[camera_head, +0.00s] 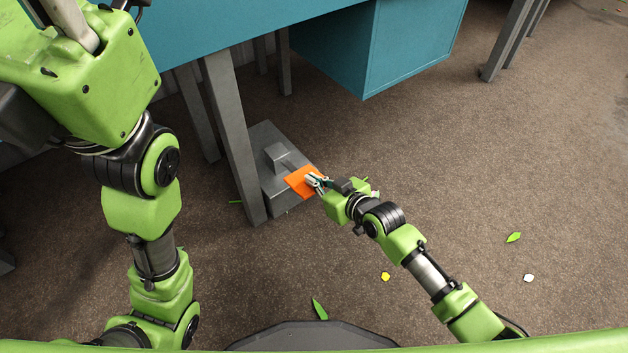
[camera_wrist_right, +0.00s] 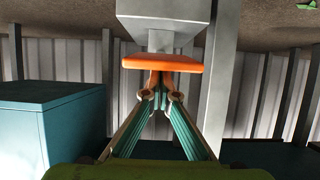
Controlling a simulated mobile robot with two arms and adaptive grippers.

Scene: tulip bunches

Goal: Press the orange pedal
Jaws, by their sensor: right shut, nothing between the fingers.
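The orange pedal (camera_head: 298,183) sits on a grey base (camera_head: 268,140) on the floor, beside a grey table leg. My right gripper (camera_head: 316,182) is shut and empty, with its fingertips at the pedal's right part in the head view. In the right wrist view the orange pedal (camera_wrist_right: 162,63) spans across just beyond the closed fingertips (camera_wrist_right: 160,85). The fingertips overlap the pedal's edge in the picture; I cannot tell whether they press on it. My left arm shows at the left of the head view, but its gripper is out of view.
A blue-green table (camera_head: 220,40) with grey legs (camera_head: 232,140) stands over the pedal base. A blue-green cabinet (camera_head: 400,50) hangs to the right. Green leaves (camera_head: 514,237), a yellow petal (camera_head: 385,276) and a white petal (camera_head: 528,278) lie on the brown floor. Floor at right is mostly clear.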

